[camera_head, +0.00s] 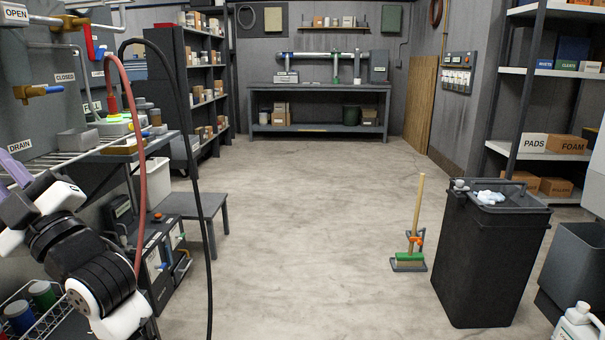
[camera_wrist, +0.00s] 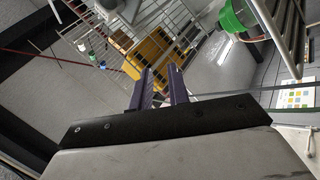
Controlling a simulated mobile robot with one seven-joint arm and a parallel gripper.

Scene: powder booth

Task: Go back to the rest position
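My gripper (camera_head: 12,172) is at the far left edge of the head view, with my white and black arm folded below it. Its purple fingers are near the wire shelf. In the wrist view my gripper (camera_wrist: 160,82) shows two purple fingers with a gap between them. Nothing shows held between them. A yellow box (camera_wrist: 150,54) lies beyond the fingertips, apart from them as far as I can tell. The task names no object.
A wire shelf (camera_head: 45,163), a red hose (camera_head: 140,170) and a black hose (camera_head: 190,110) are close to my arm. A grey stool (camera_head: 200,205) stands beyond. A black bin (camera_head: 485,260) and a broom (camera_head: 414,235) stand at right. The middle floor is clear.

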